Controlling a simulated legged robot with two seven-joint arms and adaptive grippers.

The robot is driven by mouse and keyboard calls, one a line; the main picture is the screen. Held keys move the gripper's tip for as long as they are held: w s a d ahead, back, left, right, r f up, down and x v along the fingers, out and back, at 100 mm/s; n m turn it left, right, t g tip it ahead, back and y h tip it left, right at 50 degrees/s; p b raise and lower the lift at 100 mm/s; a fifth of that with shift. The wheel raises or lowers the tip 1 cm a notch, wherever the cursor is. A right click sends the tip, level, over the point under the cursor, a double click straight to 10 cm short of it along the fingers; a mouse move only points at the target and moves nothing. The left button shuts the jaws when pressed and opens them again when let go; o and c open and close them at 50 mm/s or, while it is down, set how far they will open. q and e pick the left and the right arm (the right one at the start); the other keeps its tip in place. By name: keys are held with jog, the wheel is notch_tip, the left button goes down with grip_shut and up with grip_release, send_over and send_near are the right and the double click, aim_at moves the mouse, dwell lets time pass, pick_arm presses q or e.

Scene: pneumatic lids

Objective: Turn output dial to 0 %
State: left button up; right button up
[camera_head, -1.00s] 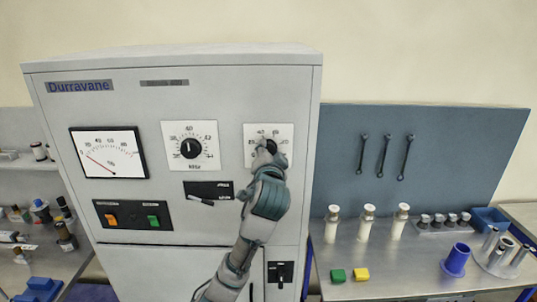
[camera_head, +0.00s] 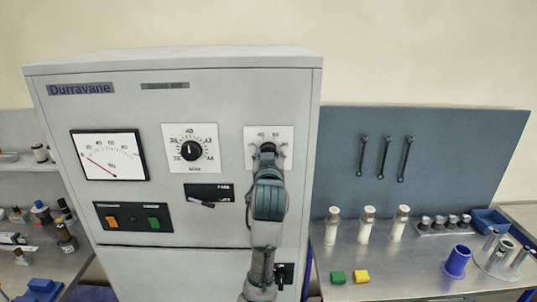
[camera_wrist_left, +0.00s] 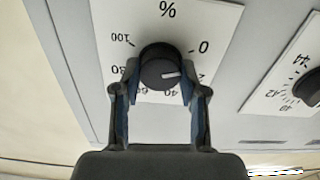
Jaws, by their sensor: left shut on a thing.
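The output dial is a black round knob (camera_wrist_left: 160,58) on a white square plate (camera_head: 286,136) at the cabinet's upper right. In the left wrist view its plate (camera_wrist_left: 215,22) appears upside down, with a % sign and numbers from 0 to 100. The knob's white mark points to the right, near the partly hidden 20 mark and below the 0. My left gripper (camera_head: 267,150) is shut on the knob, one finger on each side, as the left wrist view shows (camera_wrist_left: 160,80). In the head view the gripper hides most of the knob. My right gripper is not in view.
A second dial (camera_head: 191,150) and a needle gauge (camera_head: 110,156) sit left on the cabinet face. A small lever (camera_head: 202,203) and orange and green buttons (camera_head: 133,217) lie below. A metal bench (camera_head: 400,262) with white cylinders stands to the right.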

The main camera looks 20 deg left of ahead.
pick_arm(q)
jog(key=shift+n, duration=1)
jog(key=o, duration=1)
jog(key=shift+o, duration=0.7)
jog(key=shift+w, duration=0.3)
jog(key=shift+s, duration=0.1)
jog(key=v, duration=1.1)
jog(key=shift+s+d, duration=0.3)
jog(key=shift+a+f, duration=0.1)
